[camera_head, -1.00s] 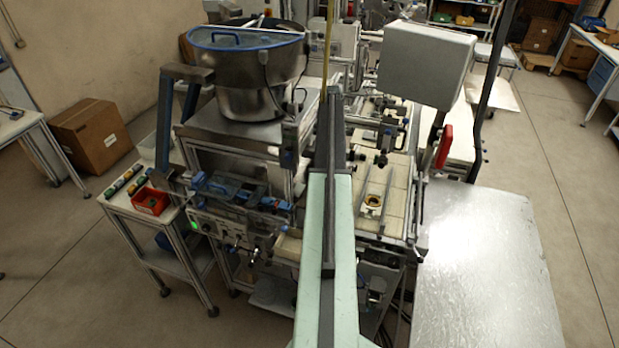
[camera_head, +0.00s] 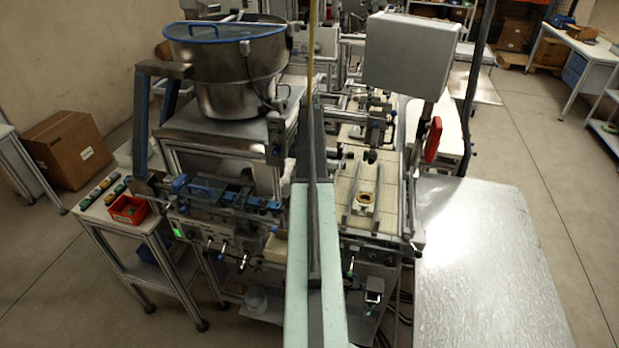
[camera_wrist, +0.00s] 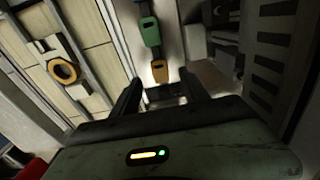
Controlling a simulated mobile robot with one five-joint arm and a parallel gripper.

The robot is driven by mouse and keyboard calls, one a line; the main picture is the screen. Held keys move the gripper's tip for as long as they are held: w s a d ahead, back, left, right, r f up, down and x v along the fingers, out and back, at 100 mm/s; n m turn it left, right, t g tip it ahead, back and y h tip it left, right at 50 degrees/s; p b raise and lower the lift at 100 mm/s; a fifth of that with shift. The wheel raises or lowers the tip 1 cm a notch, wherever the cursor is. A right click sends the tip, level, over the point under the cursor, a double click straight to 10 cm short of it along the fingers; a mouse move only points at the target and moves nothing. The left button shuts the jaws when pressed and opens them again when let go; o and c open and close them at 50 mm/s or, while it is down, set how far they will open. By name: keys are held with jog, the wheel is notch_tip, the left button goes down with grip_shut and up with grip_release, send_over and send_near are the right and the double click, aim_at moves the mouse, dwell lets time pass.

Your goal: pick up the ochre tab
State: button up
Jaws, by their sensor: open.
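The ochre tab (camera_wrist: 160,72) shows near the top middle in the wrist view, a small upright piece with a dark slot. In the head view I cannot make out the tab or my gripper.
A tan ring (camera_wrist: 63,71) sits in a tiled machine bed left of my gripper; it also shows in the head view (camera_head: 365,201). A slotted grey panel (camera_wrist: 272,50) stands close on the right. A red bin (camera_head: 128,210) stands on a side table, and a bare metal table (camera_head: 475,265) stands right.

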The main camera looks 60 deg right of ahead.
notch_tip(320, 180, down, 5)
jog(key=b, duration=0.4)
jog(key=shift+s+a, duration=0.1)
jog(key=shift+a, duration=0.05)
jog(key=shift+r, duration=0.25)
jog(key=shift+c, duration=0.3)
grip_shut()
jog(key=shift+r+p, duration=0.15)
jog(key=shift+p, duration=0.2)
jog(key=shift+r, duration=0.25)
notch_tip(320, 180, up, 3)
jog(key=p, duration=0.3)
jog(key=shift+r+p, duration=0.1)
jog(key=shift+p, duration=0.3)
jog(key=s+a, duration=0.3)
jog(key=a, duration=0.1)
jog(key=s+a, duration=0.3)
jog(key=a, duration=0.2)
jog(key=s+a+r+p, duration=0.1)
jog(key=s+a, duration=0.1)
jog(key=a, duration=0.2)
jog(key=shift+s+a, duration=0.25)
jog(key=shift+s, duration=0.15)
